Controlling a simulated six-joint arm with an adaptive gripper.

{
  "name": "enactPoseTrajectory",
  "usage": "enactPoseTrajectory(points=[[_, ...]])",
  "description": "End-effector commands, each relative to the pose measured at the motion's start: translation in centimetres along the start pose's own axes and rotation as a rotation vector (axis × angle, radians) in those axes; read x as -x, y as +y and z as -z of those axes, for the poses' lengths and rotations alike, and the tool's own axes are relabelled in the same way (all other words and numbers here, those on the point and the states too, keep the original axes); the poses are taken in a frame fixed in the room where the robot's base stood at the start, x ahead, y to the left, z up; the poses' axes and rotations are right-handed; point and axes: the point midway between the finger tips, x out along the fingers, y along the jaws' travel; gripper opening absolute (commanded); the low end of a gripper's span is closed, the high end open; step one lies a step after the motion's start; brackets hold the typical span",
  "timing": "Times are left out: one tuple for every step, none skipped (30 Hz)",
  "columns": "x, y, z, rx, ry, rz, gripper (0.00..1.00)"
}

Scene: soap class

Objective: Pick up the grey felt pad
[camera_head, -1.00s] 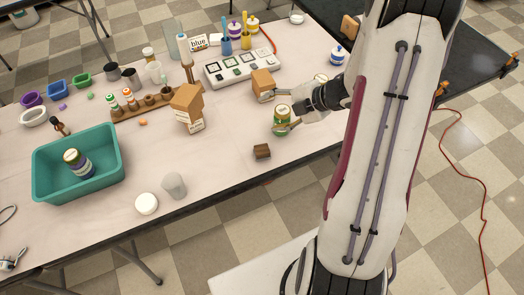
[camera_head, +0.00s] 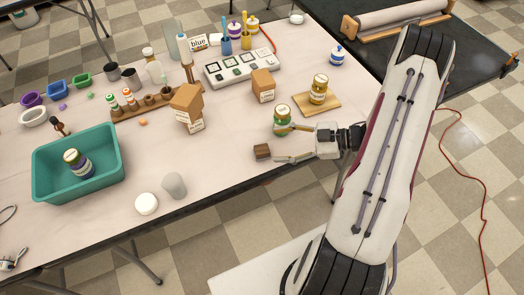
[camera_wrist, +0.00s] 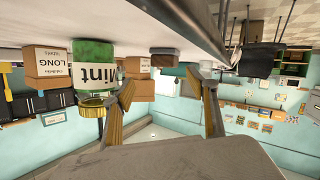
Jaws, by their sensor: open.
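No plainly grey felt pad stands out in the head view. A small block (camera_head: 262,151), brown in the head view, lies near the table's front edge.
A green jar (camera_head: 282,115), marked "Mint" in the wrist view (camera_wrist: 93,70), stands close by my upper finger. A jar (camera_head: 318,88) stands on a wooden board (camera_head: 331,106) behind. Tan boxes (camera_head: 263,82) stand farther back. The table in front of the block is clear.

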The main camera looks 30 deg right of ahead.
Motion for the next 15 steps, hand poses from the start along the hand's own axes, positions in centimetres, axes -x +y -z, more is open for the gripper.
enactPoseTrajectory(points=[[0.1,-0.3,-0.5,-0.047,0.022,-0.006,0.58],[0.2,-0.4,-0.7,-0.074,0.033,-0.008,0.58],[0.3,-0.6,-0.9,-0.109,0.050,-0.011,0.58],[0.4,-0.8,-1.0,-0.133,0.061,-0.012,0.58],[0.4,-0.9,-1.2,-0.154,0.072,-0.013,0.58],[0.5,-1.0,-1.3,-0.182,0.086,-0.014,0.58],[0.6,-1.2,-1.4,-0.200,0.094,-0.015,0.58],[0.6,-1.3,-1.5,-0.216,0.101,-0.015,0.58],[0.7,-1.4,-1.6,-0.234,0.110,-0.015,0.58],[0.7,-1.4,-1.6,-0.244,0.115,-0.015,0.58],[0.8,-1.4,-1.7,-0.252,0.120,-0.016,0.58],[0.8,-1.5,-1.7,-0.259,0.123,-0.016,0.58],[0.8,-1.5,-1.7,-0.263,0.125,-0.015,0.58],[0.8,-1.5,-1.7,-0.266,0.126,-0.015,0.58],[0.8,-1.5,-1.7,-0.268,0.127,-0.015,0.58]])
